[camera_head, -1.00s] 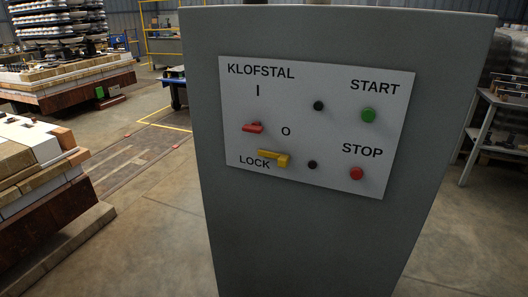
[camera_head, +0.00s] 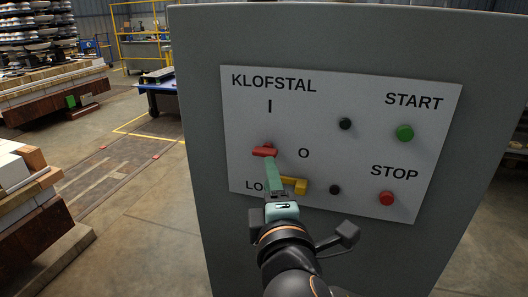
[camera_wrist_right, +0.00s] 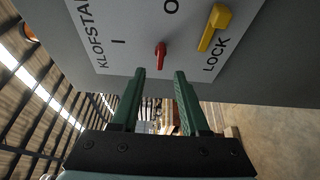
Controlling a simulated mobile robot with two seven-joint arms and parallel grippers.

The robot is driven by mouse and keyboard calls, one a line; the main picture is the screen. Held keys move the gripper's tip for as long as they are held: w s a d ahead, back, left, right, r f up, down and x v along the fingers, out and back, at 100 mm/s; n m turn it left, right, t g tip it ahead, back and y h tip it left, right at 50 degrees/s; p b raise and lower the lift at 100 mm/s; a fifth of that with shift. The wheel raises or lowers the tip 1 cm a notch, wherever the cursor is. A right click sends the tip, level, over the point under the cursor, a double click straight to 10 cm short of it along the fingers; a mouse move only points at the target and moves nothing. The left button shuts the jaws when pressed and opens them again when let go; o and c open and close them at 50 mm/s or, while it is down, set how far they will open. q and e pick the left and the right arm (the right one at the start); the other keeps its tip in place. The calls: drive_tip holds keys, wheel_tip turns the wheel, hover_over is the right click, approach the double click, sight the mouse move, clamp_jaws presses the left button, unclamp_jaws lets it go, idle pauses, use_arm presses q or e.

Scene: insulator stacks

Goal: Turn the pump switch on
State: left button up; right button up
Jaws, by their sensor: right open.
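The grey cabinet carries a white KLOFSTAL panel (camera_head: 420,130) with a red switch (camera_head: 265,151), below the I mark and left of the O mark. The switch handle lies roughly level, and it also shows in the right wrist view (camera_wrist_right: 161,55). The yellow LOCK lever (camera_head: 295,186) sits below it, partly behind my arm. My right gripper (camera_head: 270,166), with green fingers, reaches up to the red switch. In the right wrist view, my right gripper (camera_wrist_right: 159,75) is open and empty, its fingertips either side of the switch's line, just short of it. My left gripper is not in view.
A green START button (camera_head: 404,133), a red STOP button (camera_head: 386,198) and two black knobs (camera_head: 345,124) sit on the panel's right side. Stacked pallets (camera_head: 35,190) stand at the left. The floor between them and the cabinet is clear.

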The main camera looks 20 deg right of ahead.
sight(265, 155)
drive_tip(key=x, duration=0.9)
drive_tip(key=shift+w, duration=0.25)
drive_tip(key=shift+c, duration=0.2)
clamp_jaws()
